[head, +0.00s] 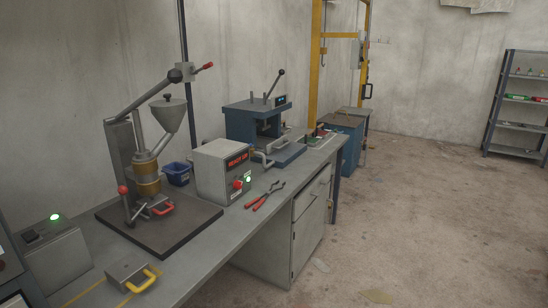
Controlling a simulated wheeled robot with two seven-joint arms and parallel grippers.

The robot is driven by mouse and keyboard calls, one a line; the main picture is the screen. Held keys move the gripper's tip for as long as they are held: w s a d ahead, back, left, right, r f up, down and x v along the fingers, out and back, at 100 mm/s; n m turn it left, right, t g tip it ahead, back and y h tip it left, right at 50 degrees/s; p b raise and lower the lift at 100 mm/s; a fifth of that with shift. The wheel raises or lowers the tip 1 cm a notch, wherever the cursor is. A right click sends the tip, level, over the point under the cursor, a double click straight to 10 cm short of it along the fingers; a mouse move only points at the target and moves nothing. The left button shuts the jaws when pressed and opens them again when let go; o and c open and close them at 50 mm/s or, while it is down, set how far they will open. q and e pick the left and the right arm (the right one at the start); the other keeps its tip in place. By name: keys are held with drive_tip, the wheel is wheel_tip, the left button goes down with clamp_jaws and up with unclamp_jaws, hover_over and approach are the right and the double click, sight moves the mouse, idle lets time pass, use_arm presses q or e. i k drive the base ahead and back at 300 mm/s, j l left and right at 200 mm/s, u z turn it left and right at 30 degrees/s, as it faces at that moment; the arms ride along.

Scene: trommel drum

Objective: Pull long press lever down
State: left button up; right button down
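On the bench at the left stands a press with a funnel-shaped hopper (168,114) and a brass-coloured cylinder (146,177) on a dark base plate (165,238). A long grey lever arm (140,94) slopes up to the right from the top of its column to a dark round end. A shorter lever with a red ball (123,189) stands low at its front. A blue machine (255,120) farther back has a thin raised lever (275,84) with a dark knob. I cannot tell which is the long press lever. Neither gripper is in view.
A grey control box (222,172) with a red display and red-handled pliers (264,195) are on the bench. A yellow-handled block (132,275) lies at the front. A red-tipped handle (204,67) is on a dark post. The floor at right is open.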

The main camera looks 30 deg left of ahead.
sight(175, 75)
drive_tip(key=k+l+u, duration=0.1)
drive_tip(key=u, duration=1.25)
